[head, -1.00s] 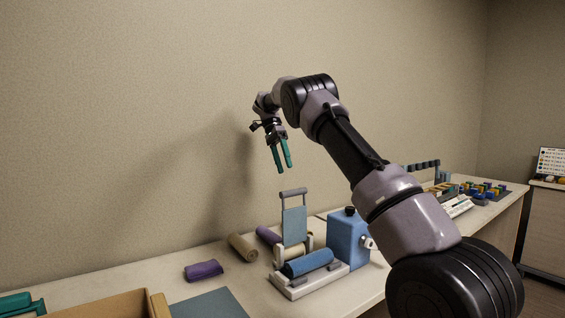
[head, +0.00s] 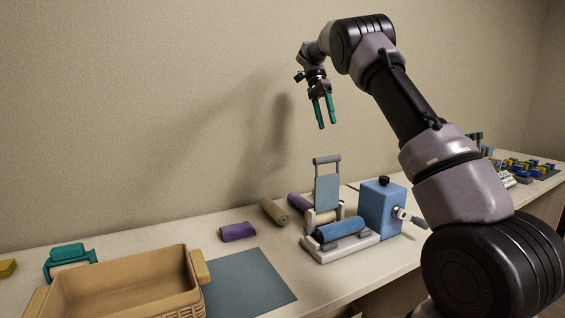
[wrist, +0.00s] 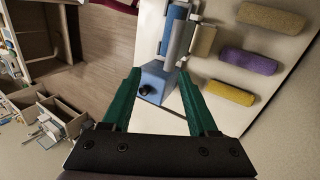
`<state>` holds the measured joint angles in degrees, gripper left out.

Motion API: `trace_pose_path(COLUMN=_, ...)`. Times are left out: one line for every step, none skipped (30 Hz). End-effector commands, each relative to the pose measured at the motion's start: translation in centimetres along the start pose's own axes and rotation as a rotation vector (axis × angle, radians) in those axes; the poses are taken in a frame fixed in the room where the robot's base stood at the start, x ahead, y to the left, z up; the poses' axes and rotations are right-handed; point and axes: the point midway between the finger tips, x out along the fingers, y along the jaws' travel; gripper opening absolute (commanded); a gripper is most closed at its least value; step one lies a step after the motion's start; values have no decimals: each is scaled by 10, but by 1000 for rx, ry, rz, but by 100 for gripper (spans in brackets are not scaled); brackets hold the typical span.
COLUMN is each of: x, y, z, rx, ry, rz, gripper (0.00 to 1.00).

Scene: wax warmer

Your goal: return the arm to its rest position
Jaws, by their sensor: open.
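My gripper (head: 324,112) is open and empty, with its two green fingers pointing down. It hangs in the air in front of the wall, well above the bench. Below it stands the wax warmer, a blue box (head: 381,208) with a black knob, beside a white base holding a blue roll (head: 339,229) and an upright blue plate with a grey handle (head: 327,188). In the wrist view the open fingers (wrist: 157,95) show over the blue box (wrist: 157,82), far below, with nothing between them.
A tan basket (head: 125,285) and a teal-topped item (head: 68,257) stand at the left of the bench. A purple roll (head: 238,232) and a tan roll (head: 273,212) lie near the wall. A grey-blue mat (head: 248,280) lies beside the basket. The air around my gripper is clear.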

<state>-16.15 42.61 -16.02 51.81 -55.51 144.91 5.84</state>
Motion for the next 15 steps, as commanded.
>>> trace_pose_path(x=-9, y=24, z=-4, rx=-36, ry=-3, rz=-30, gripper=59)
trace_pose_path(x=-13, y=37, z=-5, rx=-66, ry=-3, rz=-49, gripper=59)
trace_pose_path(x=-16, y=54, z=-6, rx=-106, ry=-1, rz=-75, gripper=59)
trace_pose_path(x=-18, y=67, z=-7, rx=-135, ry=2, rz=-97, gripper=59)
trace_pose_path(x=-19, y=79, z=-7, rx=-164, ry=6, rz=-117, gripper=59)
trace_pose_path(x=-21, y=94, z=-6, rx=-202, ry=12, rz=-148, gripper=59)
trace_pose_path(x=-21, y=106, z=-5, rx=-229, ry=17, rz=-171, gripper=59)
trace_pose_path(x=-21, y=117, z=-4, rx=-255, ry=23, rz=-195, gripper=59)
trace_pose_path(x=-20, y=132, z=-1, rx=-289, ry=32, rz=-229, gripper=59)
trace_pose_path(x=-20, y=142, z=2, rx=-315, ry=41, rz=-255, gripper=59)
trace_pose_path(x=-18, y=152, z=5, rx=-340, ry=50, rz=-282, gripper=59)
trace_pose_path(x=-16, y=166, z=9, rx=-370, ry=63, rz=-318, gripper=59)
trace_pose_path(x=-14, y=175, z=13, rx=-393, ry=75, rz=-345, gripper=59)
trace_pose_path(x=-11, y=185, z=18, rx=-415, ry=86, rz=-371, gripper=59)
trace_pose_path(x=-7, y=197, z=23, rx=-443, ry=104, rz=-409, gripper=59)
